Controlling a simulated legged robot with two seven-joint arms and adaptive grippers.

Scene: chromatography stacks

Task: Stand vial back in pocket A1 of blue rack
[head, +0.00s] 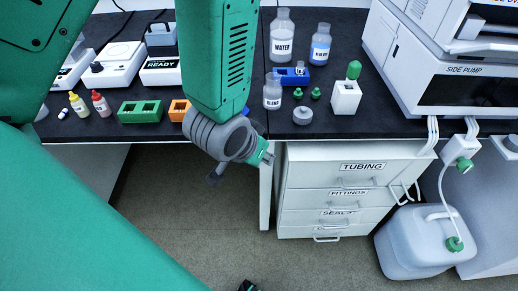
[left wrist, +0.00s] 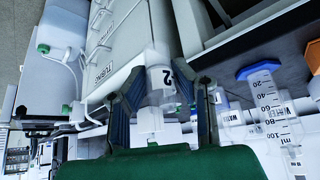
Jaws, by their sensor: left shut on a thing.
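My left gripper (head: 240,168) is in front of the bench edge in the head view, above the floor gap beside the white drawers. In the left wrist view my left gripper (left wrist: 162,95) is shut on a clear vial (left wrist: 161,78) with a white label marked 2, one finger on each side. I cannot make out the vial in the head view. A blue rack (head: 285,77) with a clear item in it stands on the bench beyond the gripper. Another blue thing (head: 246,110) is mostly hidden behind my left arm; I cannot tell what it is.
A green rack (head: 140,111) and an orange rack (head: 178,110) stand left of my arm. A white drawer unit (head: 340,200) stands below.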

